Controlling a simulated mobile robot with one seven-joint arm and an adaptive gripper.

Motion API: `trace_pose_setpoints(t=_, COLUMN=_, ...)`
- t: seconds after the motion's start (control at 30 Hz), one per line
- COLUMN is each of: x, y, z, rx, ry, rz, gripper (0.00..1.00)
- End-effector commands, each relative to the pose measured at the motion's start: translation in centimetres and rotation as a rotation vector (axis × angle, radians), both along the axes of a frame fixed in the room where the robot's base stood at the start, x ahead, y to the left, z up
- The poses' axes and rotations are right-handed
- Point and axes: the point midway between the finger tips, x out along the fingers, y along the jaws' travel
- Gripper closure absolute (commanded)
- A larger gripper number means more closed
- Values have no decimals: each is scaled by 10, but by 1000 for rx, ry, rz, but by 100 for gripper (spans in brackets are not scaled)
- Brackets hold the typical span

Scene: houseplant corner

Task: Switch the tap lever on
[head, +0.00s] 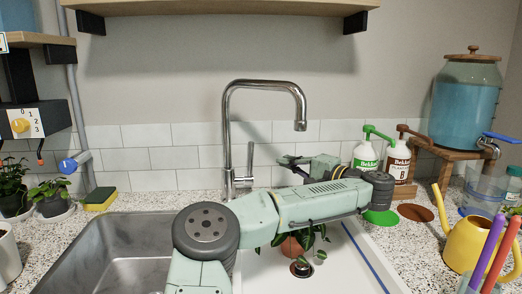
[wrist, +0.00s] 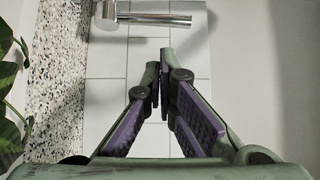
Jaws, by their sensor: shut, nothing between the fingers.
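The chrome tap (head: 227,140) stands behind the sink with its arched spout reaching right. No water shows at the spout. Its small lever (head: 250,158) rises beside the base, on the right side. In the wrist view the lever (wrist: 155,19) is a chrome rod pointing right from the tap body (wrist: 106,14) at the top edge. My gripper (head: 284,161) is to the right of the lever, pointing left, with a gap between them. In the wrist view my gripper (wrist: 160,60) has its fingertips together, empty, just below the lever and apart from it.
My arm crosses over the sink (head: 90,245). A plant (head: 292,246) stands partly hidden behind it. Two pump bottles, green-topped (head: 366,156) and brown-topped (head: 399,160), stand close right of the gripper. A sponge (head: 100,198) lies left. The tiled wall (head: 150,158) is close behind the tap.

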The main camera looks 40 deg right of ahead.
Motion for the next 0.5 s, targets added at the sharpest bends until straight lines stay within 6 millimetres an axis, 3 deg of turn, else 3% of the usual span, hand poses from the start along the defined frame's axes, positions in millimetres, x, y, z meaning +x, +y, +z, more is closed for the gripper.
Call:
trace_pose_setpoints(t=0.37, x=0, y=1, z=1, rx=3, ry=-4, rz=6, gripper=100)
trace_pose_setpoints(t=0.5, x=9, y=3, z=3, rx=3, ry=-5, rz=8, gripper=100)
